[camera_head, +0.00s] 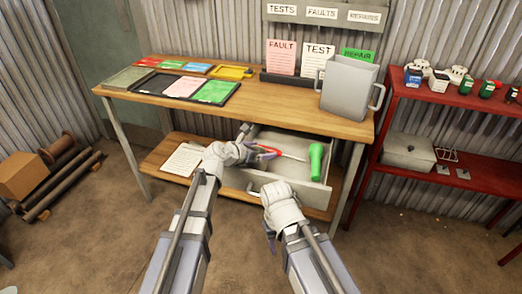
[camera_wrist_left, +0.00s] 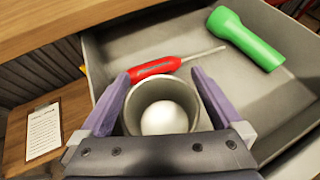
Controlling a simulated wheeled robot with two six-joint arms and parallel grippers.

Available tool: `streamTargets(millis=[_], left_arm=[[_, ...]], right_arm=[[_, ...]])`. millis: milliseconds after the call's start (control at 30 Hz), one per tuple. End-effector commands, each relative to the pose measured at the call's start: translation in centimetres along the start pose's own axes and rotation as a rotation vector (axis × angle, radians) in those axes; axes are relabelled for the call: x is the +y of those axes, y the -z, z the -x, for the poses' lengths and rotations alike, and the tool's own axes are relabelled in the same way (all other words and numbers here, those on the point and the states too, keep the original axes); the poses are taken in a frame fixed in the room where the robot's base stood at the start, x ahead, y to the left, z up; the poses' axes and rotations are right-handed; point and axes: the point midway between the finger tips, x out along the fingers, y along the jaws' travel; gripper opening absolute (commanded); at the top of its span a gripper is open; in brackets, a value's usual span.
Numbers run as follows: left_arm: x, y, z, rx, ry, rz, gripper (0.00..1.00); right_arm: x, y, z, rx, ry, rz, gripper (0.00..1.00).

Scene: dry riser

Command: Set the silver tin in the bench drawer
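The silver tin (camera_wrist_left: 133,98) is a grey round cup seen from above in the left wrist view, with a pale rounded shape inside. The fingers of my left gripper (camera_wrist_left: 162,100) press it from both sides. In the head view my left gripper (camera_head: 243,140) is at the left side of the open bench drawer (camera_head: 290,148); the tin is mostly hidden there. The drawer (camera_wrist_left: 170,45) holds a red screwdriver (camera_wrist_left: 155,68) and a green torch (camera_wrist_left: 246,38). My right gripper (camera_head: 270,238) is in front of the drawer, pointing down; its finger gap is hidden.
The workbench top (camera_head: 270,103) above the drawer carries trays, cards and a grey two-handled container (camera_head: 348,88). A clipboard (camera_head: 184,159) lies on the lower shelf left of the drawer. A red shelf unit (camera_head: 455,100) stands at the right. The drawer's middle floor has free room.

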Motion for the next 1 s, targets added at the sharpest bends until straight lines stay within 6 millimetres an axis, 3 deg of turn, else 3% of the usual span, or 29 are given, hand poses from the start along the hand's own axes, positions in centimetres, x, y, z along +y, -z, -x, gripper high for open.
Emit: streamTargets(millis=[167, 333, 700, 1000], left_arm=[[0.0, -0.2, 0.1, 0.000, 0.000, 0.000, 1.00], [0.0, -1.7, 0.9, 0.000, 0.000, 0.000, 1.00], [-0.2, -1.4, 9.2, -0.001, -0.002, 0.002, 1.00], [0.0, -1.1, 12.4, 0.000, -0.001, 0.001, 1.00]], right_arm=[[0.0, 0.0, 0.2, 0.000, 0.000, 0.000, 0.50], [0.2, -0.1, 2.0, 0.000, 0.000, 0.000, 0.50], [0.5, -0.3, 5.6, 0.000, 0.000, 0.000, 0.50], [0.7, -0.4, 6.9, 0.000, 0.000, 0.000, 0.50]])
